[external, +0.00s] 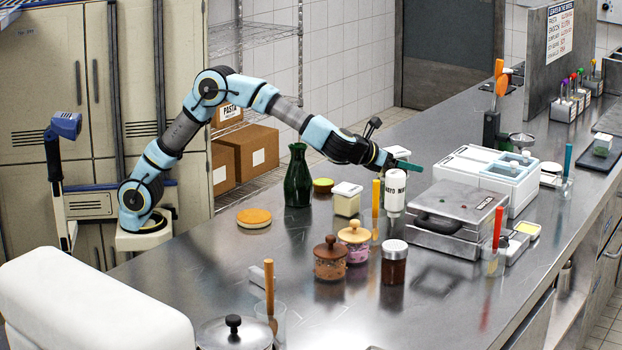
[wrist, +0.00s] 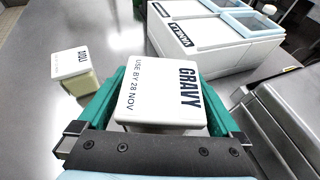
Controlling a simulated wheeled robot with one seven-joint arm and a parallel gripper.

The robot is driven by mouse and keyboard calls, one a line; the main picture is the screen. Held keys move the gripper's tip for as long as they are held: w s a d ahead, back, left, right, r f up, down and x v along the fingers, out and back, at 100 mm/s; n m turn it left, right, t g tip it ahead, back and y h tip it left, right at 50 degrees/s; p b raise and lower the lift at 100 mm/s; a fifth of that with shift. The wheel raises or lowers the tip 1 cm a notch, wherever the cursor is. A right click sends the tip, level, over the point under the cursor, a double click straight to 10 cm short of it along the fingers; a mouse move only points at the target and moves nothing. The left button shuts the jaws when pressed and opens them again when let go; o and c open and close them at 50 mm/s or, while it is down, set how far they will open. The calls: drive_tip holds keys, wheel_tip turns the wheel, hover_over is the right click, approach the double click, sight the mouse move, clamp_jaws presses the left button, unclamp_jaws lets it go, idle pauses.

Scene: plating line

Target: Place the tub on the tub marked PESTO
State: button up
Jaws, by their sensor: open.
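In the wrist view, a white-lidded tub (wrist: 160,92) marked GRAVY, USE BY 28 NOV, sits between the green fingers of my gripper (wrist: 165,105). The gripper is open around it. A second white-lidded tub (wrist: 72,70) with a yellowish-green body stands to the left; its short label is too small to read surely. In the external view, my gripper (external: 402,164) is over the counter beside the white container unit, and the tub between its fingers is mostly hidden. A pale tub with a white lid (external: 347,199) stands left of the gripper. I can read PESTO on no tub.
A white squeeze bottle (external: 395,192) stands just below the gripper in the external view. A metal press (external: 455,218) and the white container unit (external: 490,172) marked VANILLA are close on the right. A green bottle (external: 298,180) and lidded jars (external: 330,262) stand nearby.

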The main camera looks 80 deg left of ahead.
drive_tip(key=v, duration=1.2)
drive_tip(key=shift+b, duration=0.4)
drive_tip(key=shift+d+r, duration=0.1)
drive_tip(key=w+a+r+n+g, duration=0.1)
drive_tip(key=w+a+r+n, duration=0.15)
drive_tip(key=a+n, duration=0.45)
drive_tip(key=s+a+f+n+g+h+p, duration=0.1)
drive_tip(key=s+a+f+n+g+p, duration=0.25)
drive_tip(key=s+a+n, duration=0.55)
drive_tip(key=s+a+f+n+g+p, duration=0.2)
drive_tip(key=s+a+f+n+g, duration=0.25)
drive_tip(key=s+a+n, duration=0.5)
drive_tip(key=s+d+f+n+g+h+b, duration=0.1)
drive_tip(key=s+d+f+n+h+b, duration=0.15)
drive_tip(key=s+f, duration=0.7)
drive_tip(key=s+d+f+n+g+h+b, duration=0.15)
drive_tip(key=s+d+f+b, duration=0.35)
drive_tip(key=f, duration=0.7)
wheel_tip(320, 180, up, 15)
drive_tip(key=p, duration=1.7)
drive_tip(key=shift+s+a+r+n, duration=0.25)
drive_tip(key=shift+s+a+n, duration=0.1)
drive_tip(key=shift+n, duration=0.1)
